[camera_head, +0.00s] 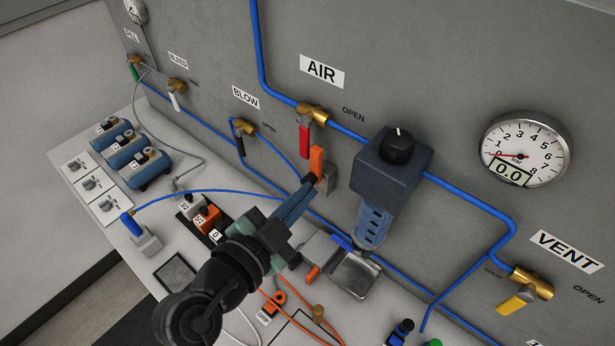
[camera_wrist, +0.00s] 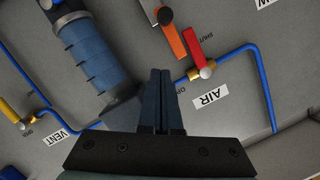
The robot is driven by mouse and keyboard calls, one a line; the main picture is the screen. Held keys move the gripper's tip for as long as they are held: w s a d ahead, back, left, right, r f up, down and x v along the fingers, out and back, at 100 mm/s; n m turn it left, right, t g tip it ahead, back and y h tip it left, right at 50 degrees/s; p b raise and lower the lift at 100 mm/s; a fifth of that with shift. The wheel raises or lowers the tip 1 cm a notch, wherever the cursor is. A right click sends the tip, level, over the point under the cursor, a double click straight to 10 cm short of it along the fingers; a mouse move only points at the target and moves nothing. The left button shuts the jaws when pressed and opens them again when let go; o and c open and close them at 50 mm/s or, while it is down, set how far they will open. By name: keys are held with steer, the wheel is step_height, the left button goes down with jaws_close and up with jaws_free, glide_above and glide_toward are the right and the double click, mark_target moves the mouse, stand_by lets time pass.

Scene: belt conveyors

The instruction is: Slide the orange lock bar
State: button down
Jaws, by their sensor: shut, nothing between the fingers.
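The orange lock bar (camera_head: 316,160) stands upright at a small grey bracket (camera_head: 327,180) on the wall, just beside the red AIR valve handle (camera_head: 304,138). In the wrist view the orange bar (camera_wrist: 176,42) lies close to the red handle (camera_wrist: 190,45). My gripper (camera_head: 308,181) is shut and empty, with its fingertips near the lower end of the orange bar. In the wrist view my gripper's fingertips (camera_wrist: 160,73) point toward the bar and bracket. I cannot tell whether they touch the bar.
The blue filter unit (camera_head: 370,210) with its black knob hangs right of the bar. The pressure gauge (camera_head: 525,150) reads 0.0. Blue pipe runs along the wall past the VENT valve (camera_head: 525,290). Orange-and-white blocks and cables lie on the bench below my arm.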

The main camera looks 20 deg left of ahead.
mark_target(312, 169)
steer(key=w+a+f+p, duration=0.1)
steer(key=w+f+p, duration=0.1)
steer(key=w+f, duration=0.2)
steer(key=shift+p+x, duration=0.3)
steer(key=shift+x, duration=0.55)
steer(key=shift+a+f, duration=0.1)
steer(key=shift+a, duration=0.1)
step_height(312, 169, down, 7)
steer(key=b, duration=1)
steer(key=shift+r, duration=0.4)
